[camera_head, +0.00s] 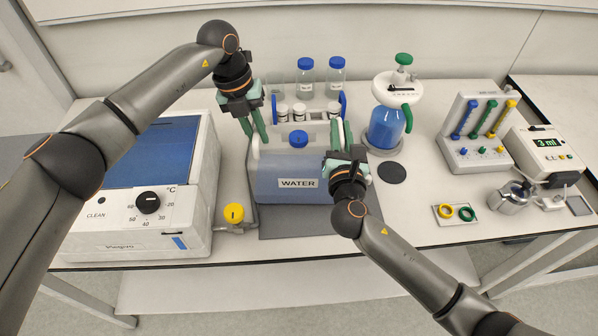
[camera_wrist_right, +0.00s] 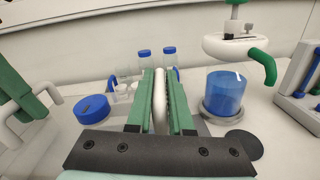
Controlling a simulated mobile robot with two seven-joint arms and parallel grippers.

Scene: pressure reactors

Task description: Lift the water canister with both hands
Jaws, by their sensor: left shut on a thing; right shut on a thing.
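The water canister (camera_head: 272,182) is a translucent blue-white box with a "WATER" label, a blue cap (camera_head: 298,138) and a white handle on each side. It looks upright over a dark grey mat (camera_head: 290,224); I cannot tell whether its base touches the mat. My left gripper (camera_head: 257,132) comes from behind left and is shut on the left handle. My right gripper (camera_head: 341,138) is shut on the right handle. In the right wrist view, the white right handle (camera_wrist_right: 160,105) stands between the green fingers (camera_wrist_right: 160,100), and the cap (camera_wrist_right: 93,108) shows to the left.
A white water bath (camera_head: 150,200) stands left, with a yellow knob (camera_head: 234,213) near the canister. A bottle rack (camera_head: 343,104) is close behind. A blue flask (camera_head: 386,128) under a white-topped device stands right. A dark round pad (camera_head: 392,172) lies beside it.

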